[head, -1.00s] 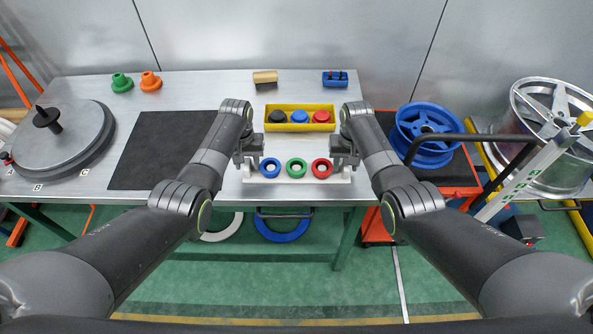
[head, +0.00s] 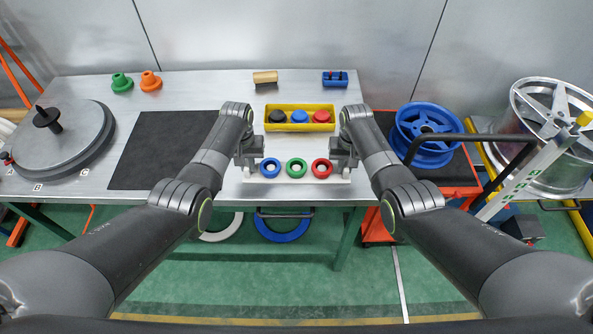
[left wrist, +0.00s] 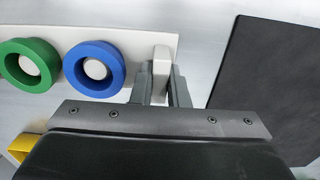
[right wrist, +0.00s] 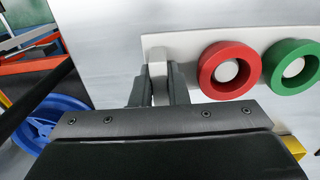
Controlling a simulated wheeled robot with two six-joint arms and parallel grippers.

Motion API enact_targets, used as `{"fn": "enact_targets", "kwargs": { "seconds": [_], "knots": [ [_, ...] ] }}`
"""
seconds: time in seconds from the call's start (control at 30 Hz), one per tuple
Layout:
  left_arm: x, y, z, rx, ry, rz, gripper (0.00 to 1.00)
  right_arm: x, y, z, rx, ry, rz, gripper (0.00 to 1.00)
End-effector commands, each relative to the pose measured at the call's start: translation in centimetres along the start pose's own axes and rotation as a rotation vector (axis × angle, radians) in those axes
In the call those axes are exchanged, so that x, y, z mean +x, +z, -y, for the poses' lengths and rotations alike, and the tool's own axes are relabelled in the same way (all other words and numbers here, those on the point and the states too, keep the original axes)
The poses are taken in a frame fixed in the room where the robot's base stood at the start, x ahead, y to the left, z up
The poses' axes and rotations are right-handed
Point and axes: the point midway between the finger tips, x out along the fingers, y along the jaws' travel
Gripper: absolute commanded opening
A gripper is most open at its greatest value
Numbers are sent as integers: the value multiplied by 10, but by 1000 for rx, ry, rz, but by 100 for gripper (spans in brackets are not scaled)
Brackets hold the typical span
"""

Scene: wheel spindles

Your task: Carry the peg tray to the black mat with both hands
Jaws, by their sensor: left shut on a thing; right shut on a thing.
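The white peg tray (head: 309,179) lies along the front edge of the metal table, with a blue ring (head: 270,168), a green ring (head: 296,168) and a red ring (head: 322,168) on its pegs. My left gripper (head: 250,170) is shut on the tray's left end handle (left wrist: 161,72). My right gripper (head: 342,169) is shut on its right end handle (right wrist: 157,66). I cannot tell whether the tray touches the table. The black mat (head: 160,150) lies flat and empty on the table, left of the tray.
A yellow bin (head: 300,107) with black, blue and red parts stands just behind the tray. A grey turntable disc (head: 62,145) is at the far left. Green (head: 121,83) and orange (head: 150,82) stepped parts, a wooden block (head: 265,77) and a blue holder (head: 335,79) stand at the back.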

Motion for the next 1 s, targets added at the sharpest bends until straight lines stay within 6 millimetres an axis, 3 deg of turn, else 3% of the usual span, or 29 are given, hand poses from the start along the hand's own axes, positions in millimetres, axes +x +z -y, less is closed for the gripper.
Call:
{"fn": "enact_targets", "kwargs": {
  "seconds": [0.37, 1.0],
  "knots": [
    [-10, 0, 0, 0, 0, 0, 0, -10, 0, 0, 0, 0, -1, 0],
    [-70, 0, 0, 0, 0, 0, 0, -70, 0, 0, 0, 0, 0, 0]
  ]
}}
